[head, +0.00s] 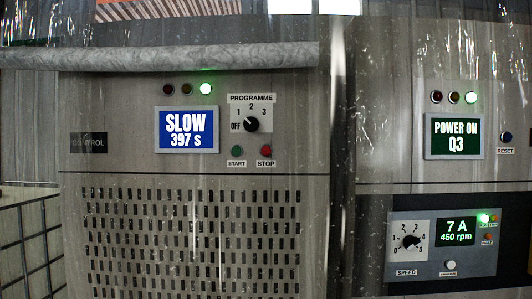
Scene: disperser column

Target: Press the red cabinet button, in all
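The red button (265,150) sits on the left cabinet (100,115), above a STOP label. A green button (236,151) with a START label is just to its left. A blue display (187,129) reads SLOW 397 s. My gripper is not in view.
A clear, streaked sheet seems to hang in front of the cabinets. A grey patterned roll (180,57) crosses the top left. A wire mesh crate (28,240) stands lower left.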

